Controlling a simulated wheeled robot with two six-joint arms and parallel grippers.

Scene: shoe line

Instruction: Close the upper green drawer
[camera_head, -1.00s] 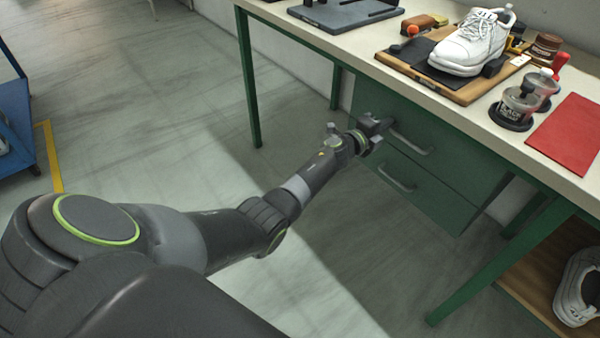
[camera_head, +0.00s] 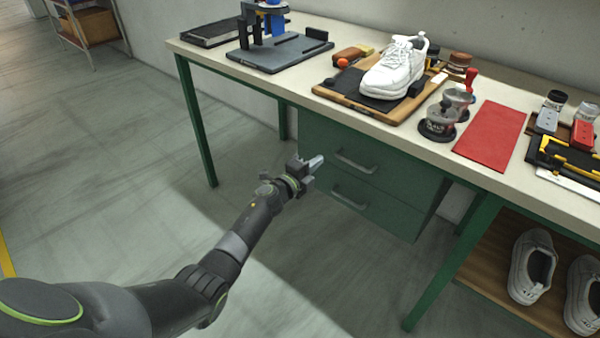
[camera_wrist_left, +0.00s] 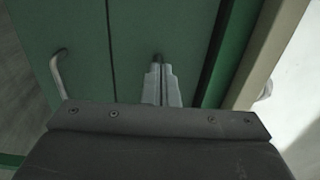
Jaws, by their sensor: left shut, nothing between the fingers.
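The upper green drawer (camera_head: 385,172) is in the cabinet under the bench, with a grey bar handle (camera_head: 356,165). Its front looks about flush with the lower drawer (camera_head: 375,212) below it. My left gripper (camera_head: 317,161) is shut and empty, just left of the upper handle, with its fingers toward the drawer front. In the left wrist view the shut fingers (camera_wrist_left: 161,84) point at the green upper front (camera_wrist_left: 140,35). I cannot tell whether they touch it. The lower handle (camera_wrist_left: 58,75) shows at the left there. My right gripper is not in view.
The bench top (camera_head: 400,130) overhangs the drawers and holds a white shoe (camera_head: 397,68), jars (camera_head: 438,122) and a red mat (camera_head: 492,135). A green bench leg (camera_head: 455,260) and a low shelf with shoes (camera_head: 532,268) stand at the right. Floor at the left is clear.

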